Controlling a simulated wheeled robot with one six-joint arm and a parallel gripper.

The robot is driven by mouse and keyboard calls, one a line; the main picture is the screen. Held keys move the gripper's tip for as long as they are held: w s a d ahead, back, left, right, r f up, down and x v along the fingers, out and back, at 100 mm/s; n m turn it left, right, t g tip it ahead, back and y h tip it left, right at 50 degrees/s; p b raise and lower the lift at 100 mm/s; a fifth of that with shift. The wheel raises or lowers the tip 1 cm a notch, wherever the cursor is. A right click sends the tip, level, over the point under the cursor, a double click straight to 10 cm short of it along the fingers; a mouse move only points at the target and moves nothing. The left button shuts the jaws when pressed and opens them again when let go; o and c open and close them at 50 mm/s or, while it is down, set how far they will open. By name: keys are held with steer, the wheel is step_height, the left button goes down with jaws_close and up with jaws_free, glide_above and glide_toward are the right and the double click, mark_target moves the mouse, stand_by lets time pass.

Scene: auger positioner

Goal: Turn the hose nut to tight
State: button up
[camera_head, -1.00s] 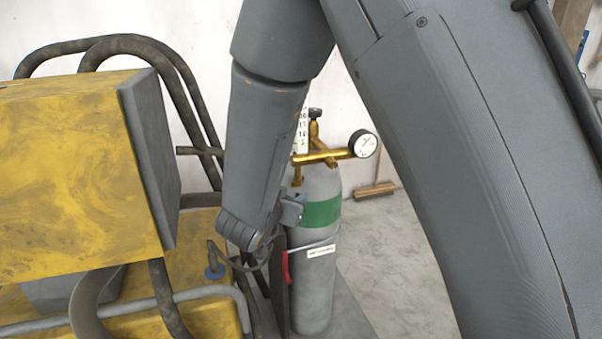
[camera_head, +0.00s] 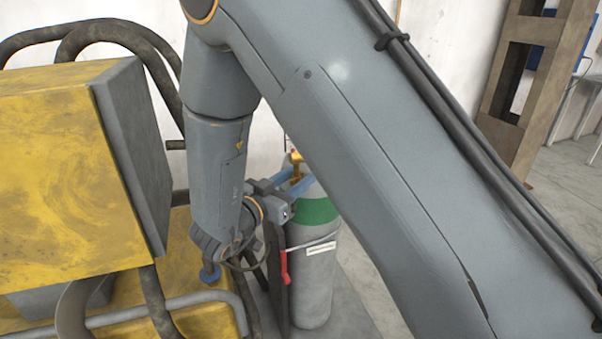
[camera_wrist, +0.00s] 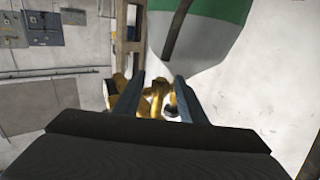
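The gas cylinder (camera_head: 315,285), grey with a green band, stands behind my arm in the head view. A small part of its brass valve fitting (camera_head: 296,160) shows above my gripper (camera_head: 293,182). The wrist view shows the cylinder (camera_wrist: 205,38) at the top and brass fittings (camera_wrist: 157,90) between and beyond the two fingers of my gripper (camera_wrist: 160,92). The fingers are apart, with a gap between them. I cannot tell which brass part is the hose nut, or whether a finger touches it. The gauge is hidden behind my arm in the head view.
A yellow machine (camera_head: 50,170) with dark hoses (camera_head: 150,60) stands at the left, close to my arm. A red handle (camera_head: 285,268) hangs beside the cylinder. A brown frame (camera_head: 525,90) stands at the back right. Some floor is free right of the cylinder.

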steer(key=shift+w+d, duration=0.45)
jaws_close()
